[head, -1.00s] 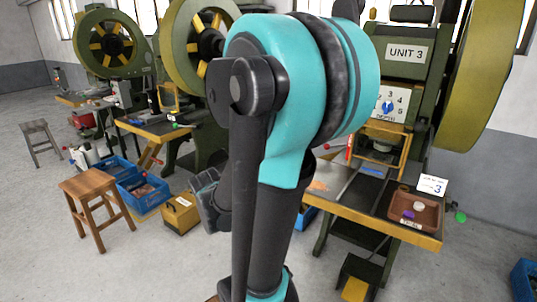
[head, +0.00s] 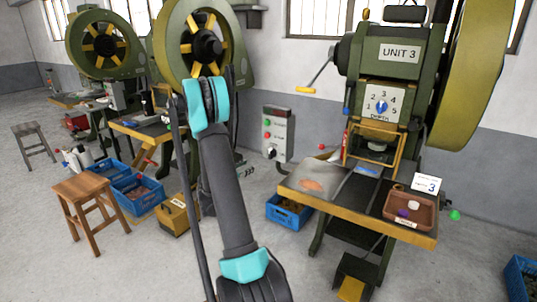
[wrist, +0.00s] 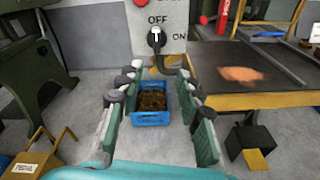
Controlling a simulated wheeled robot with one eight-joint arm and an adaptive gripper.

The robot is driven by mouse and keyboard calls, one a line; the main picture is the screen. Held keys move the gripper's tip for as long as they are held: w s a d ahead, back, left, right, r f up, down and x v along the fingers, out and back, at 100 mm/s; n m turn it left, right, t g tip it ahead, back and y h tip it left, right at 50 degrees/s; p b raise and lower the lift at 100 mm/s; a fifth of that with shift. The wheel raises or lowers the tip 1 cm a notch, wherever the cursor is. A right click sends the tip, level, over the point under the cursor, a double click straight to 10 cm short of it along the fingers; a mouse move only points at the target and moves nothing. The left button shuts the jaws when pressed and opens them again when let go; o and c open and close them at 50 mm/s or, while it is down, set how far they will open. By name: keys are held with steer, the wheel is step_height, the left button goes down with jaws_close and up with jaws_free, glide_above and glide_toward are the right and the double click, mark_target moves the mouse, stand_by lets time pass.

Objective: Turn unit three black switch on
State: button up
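The black switch (wrist: 155,37) is a round knob on a grey panel (wrist: 176,17) in the wrist view, at top centre. Its white mark stands upright, toward the word OFF; the word ON is to its right. In the head view the grey control box (head: 279,130) stands left of the unit 3 press (head: 398,70), with the black switch (head: 270,153) low on its front. My gripper (wrist: 158,78) is open and empty, its fingers spread left and right below the switch and apart from it. In the head view my arm mostly hides the gripper.
A blue crate (wrist: 136,117) of brown pieces sits on the floor below the panel. A yellow-edged worktable (head: 345,213) is to the right, with a brown tray (head: 428,222) on it. A black cable runs beside the switch. A wooden stool (head: 90,205) stands left.

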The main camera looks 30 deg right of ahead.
mark_target(269, 152)
steer(key=w+d+n, duration=0.1)
steer(key=w+d, duration=0.1)
steer(key=d, duration=0.4)
steer(key=w+d+f+n+h, duration=0.1)
steer(key=w+d, duration=0.2)
steer(key=d, duration=0.3)
steer(key=w+d, duration=0.3)
steer(key=d, duration=0.3)
steer(key=shift+w+f+n+t, duration=0.15)
steer(key=shift+f+n+t, duration=0.15)
steer(key=shift+n, duration=0.1)
jaws_close()
